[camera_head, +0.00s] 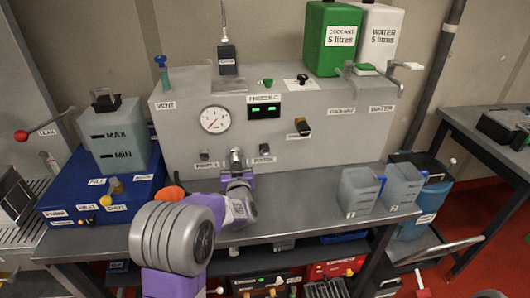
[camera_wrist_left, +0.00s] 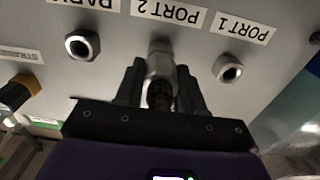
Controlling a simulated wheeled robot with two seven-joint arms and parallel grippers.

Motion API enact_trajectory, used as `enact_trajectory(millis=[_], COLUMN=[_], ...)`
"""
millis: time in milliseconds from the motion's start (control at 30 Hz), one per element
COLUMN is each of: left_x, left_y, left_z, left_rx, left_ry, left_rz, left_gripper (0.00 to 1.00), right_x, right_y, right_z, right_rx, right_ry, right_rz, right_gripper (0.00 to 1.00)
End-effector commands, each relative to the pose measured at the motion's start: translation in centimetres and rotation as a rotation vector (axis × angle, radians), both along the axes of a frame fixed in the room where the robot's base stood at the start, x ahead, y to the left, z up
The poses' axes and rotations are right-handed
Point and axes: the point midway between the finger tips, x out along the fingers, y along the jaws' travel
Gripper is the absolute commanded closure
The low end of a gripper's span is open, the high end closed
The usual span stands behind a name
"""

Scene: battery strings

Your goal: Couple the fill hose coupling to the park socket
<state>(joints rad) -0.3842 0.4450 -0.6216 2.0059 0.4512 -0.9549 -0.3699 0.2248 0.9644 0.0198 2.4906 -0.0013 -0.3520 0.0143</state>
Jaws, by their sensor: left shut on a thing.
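My left gripper (camera_head: 238,172) is at the front of the grey panel, and in the left wrist view (camera_wrist_left: 160,72) its two dark fingers are shut around the silver fill hose coupling (camera_wrist_left: 161,60). The coupling points at the panel under the PORT 2 label and appears to meet the socket there; the fingers and coupling hide that socket, so I cannot tell if it is locked. The park socket (camera_wrist_left: 82,45), a dark-holed metal hex fitting under the PARK label, is empty to the left. In the head view it is right of the gripper (camera_head: 263,159). My right gripper is not in view.
The empty PORT 1 socket (camera_wrist_left: 229,69) is on the other side of the coupling. A blue unit (camera_head: 100,200) with a tank (camera_head: 120,138) stands left. Two clear jugs (camera_head: 358,192) (camera_head: 400,186) stand right on the bench. The bench between gripper and jugs is clear.

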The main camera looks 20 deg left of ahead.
Motion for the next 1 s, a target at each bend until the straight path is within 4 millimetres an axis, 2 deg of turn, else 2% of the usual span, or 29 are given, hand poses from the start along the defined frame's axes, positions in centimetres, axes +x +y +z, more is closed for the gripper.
enact_trajectory(millis=[33,100,1000], left_x=[0.0,0.0,-1.7], left_y=[0.0,0.0,-1.1], left_z=[0.0,0.1,0.1], left_rx=[0.000,0.000,0.001], left_ry=[0.000,-0.002,-0.003], left_rz=[0.000,0.000,0.000], left_gripper=[0.90,0.98,0.98], right_x=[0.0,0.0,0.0], right_y=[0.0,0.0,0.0], right_z=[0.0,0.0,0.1], right_rx=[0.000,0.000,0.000], right_ry=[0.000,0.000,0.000], right_rz=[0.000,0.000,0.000], right_gripper=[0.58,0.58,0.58])
